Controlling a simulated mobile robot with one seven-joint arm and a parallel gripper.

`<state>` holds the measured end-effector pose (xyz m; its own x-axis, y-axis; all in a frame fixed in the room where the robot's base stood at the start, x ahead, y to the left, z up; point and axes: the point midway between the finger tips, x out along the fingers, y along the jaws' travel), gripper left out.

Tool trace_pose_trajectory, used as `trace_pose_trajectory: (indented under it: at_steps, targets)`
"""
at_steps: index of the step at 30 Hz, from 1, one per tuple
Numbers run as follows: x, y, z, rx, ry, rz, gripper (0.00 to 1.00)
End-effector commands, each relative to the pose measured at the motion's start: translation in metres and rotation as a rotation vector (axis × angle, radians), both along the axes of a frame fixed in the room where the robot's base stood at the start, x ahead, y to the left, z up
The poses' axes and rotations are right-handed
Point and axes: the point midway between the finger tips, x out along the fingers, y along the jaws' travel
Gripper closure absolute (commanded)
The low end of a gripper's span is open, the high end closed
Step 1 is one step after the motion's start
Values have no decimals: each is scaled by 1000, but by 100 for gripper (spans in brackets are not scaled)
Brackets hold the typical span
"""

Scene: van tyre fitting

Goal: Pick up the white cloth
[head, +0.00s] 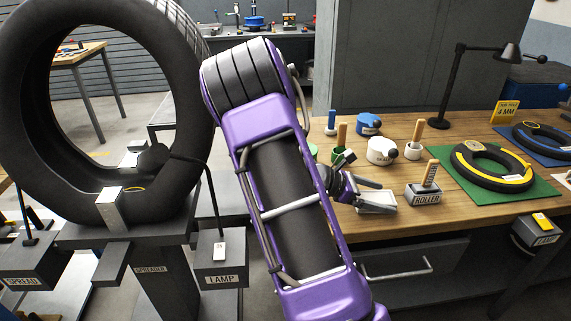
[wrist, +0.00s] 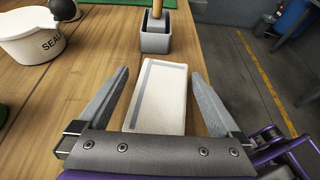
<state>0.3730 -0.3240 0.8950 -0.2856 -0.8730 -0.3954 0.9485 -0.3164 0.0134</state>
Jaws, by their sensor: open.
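The white cloth (wrist: 158,98) lies on the wooden bench as a flat, folded rectangle with a grey stripe. In the wrist view it lies between the two fingers of my gripper (wrist: 160,95), which is open with a finger on each side of it. I cannot tell how high the fingertips are above the bench. In the head view my gripper (head: 366,190) is over the bench's front edge, and the cloth (head: 378,202) shows just beside and below the fingers.
A grey roller holder (head: 423,195) stands just beyond the cloth, with a wooden handle upright in it. A white sealant tub (head: 382,151) stands to its left. A tyre ring (head: 492,167) lies on a green mat to the right. A large tyre (head: 30,110) stands at left.

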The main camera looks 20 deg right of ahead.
Motion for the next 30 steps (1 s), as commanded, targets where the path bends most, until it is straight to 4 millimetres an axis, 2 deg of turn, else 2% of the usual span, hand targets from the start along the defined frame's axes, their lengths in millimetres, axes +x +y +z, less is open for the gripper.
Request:
trace_pose_trajectory:
  at_steps: [1, 8, 21, 30]
  targets:
    - [2, -1, -7, 2, 5, 11, 0]
    - [2, -3, -6, -1, 4, 14, 0]
    - [3, -3, -5, -3, 6, 15, 77]
    - [3, -3, 1, -4, 5, 15, 79]
